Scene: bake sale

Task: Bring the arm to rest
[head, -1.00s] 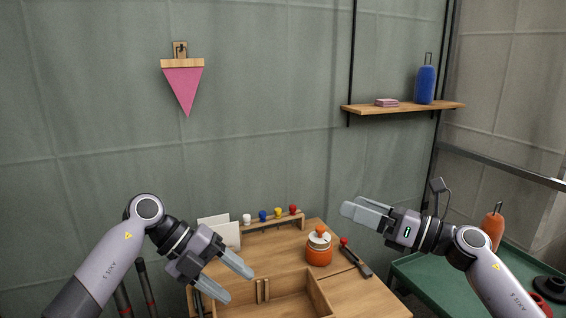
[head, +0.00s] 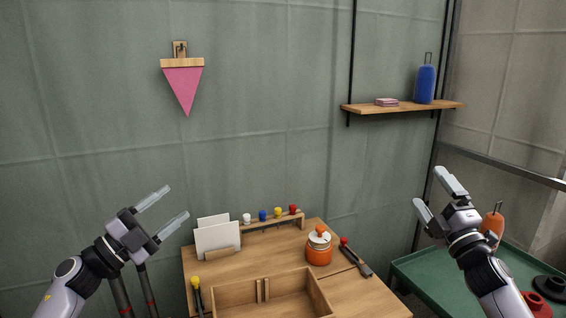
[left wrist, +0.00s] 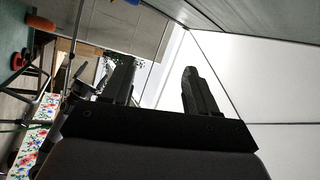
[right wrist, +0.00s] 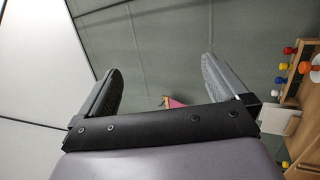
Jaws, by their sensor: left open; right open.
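My left gripper (head: 168,213) is open and empty, raised to the left of the wooden table, its fingers pointing up and right. Its two parted fingers also show in the left wrist view (left wrist: 155,85). My right gripper (head: 430,190) is open and empty, raised above the gap between the table and the green table, its fingers pointing up and left. Its parted fingers also show in the right wrist view (right wrist: 160,82). Neither gripper touches anything.
The wooden table (head: 282,257) bears an orange jar (head: 319,250), white cards (head: 217,236), a rack (head: 272,224) with coloured knobs and a dark-handled tool (head: 356,260). A green table (head: 410,270) stands right, with an orange bottle (head: 493,222). A shelf (head: 400,108) and pink pennant (head: 185,85) hang behind.

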